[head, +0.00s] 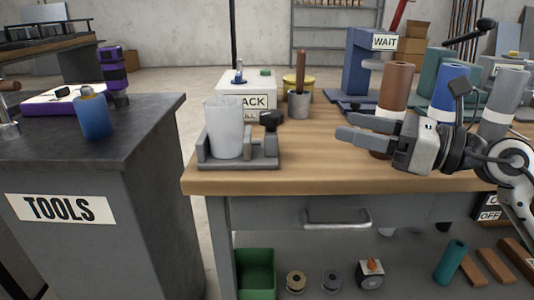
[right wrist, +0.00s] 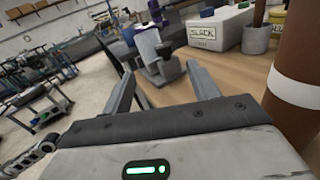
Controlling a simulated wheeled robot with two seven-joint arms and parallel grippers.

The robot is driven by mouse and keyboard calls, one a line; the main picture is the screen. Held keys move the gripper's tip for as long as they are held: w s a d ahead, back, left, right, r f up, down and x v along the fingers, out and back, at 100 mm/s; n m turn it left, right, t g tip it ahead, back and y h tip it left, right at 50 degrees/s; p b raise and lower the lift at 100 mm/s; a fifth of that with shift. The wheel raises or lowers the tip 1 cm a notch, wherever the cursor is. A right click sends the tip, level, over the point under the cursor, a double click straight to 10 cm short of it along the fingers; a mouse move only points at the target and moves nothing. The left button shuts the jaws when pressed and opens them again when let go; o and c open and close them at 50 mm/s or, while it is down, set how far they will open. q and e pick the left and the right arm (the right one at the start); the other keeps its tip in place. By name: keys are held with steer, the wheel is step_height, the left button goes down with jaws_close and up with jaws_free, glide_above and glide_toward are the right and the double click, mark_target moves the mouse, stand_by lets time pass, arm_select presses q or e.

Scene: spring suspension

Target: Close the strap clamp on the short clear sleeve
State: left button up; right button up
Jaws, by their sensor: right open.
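The short clear sleeve (head: 224,128) stands upright in a grey clamp base (head: 238,163) at the left front of the wooden bench. A black knob (head: 271,120) sits on the clamp's right side. I cannot tell how the strap lies. My right gripper (head: 345,126) is open and empty, right of the clamp, fingers pointing left towards it. In the right wrist view the sleeve (right wrist: 147,42) and clamp (right wrist: 163,70) show beyond and between the open fingers (right wrist: 160,78). My left gripper is not in view.
A brown cylinder (head: 396,85) and a blue one (head: 446,90) stand behind my right gripper. Behind the clamp are a SLACK box (head: 250,103) and a grey cup (head: 299,105) with a rod. Bare bench (head: 320,160) separates clamp and gripper. A TOOLS cabinet (head: 150,180) stands left, across a gap.

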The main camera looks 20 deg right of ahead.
mark_target(281, 117)
steer(key=shift+w+a+f, duration=0.2)
steer(key=shift+w+f, duration=0.25)
steer(key=shift+f, duration=0.1)
steer(key=p+x, duration=0.1)
steer(key=x, duration=1.2)
steer(key=shift+w+a, duration=0.15)
steer(key=shift+w, duration=0.15)
steer(key=shift+w+a+f, duration=0.1)
steer(key=shift+w+a, duration=0.45)
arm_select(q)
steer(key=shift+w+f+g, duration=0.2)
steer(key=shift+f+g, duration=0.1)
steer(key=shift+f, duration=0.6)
arm_select(e)
steer(key=shift+c, duration=0.3)
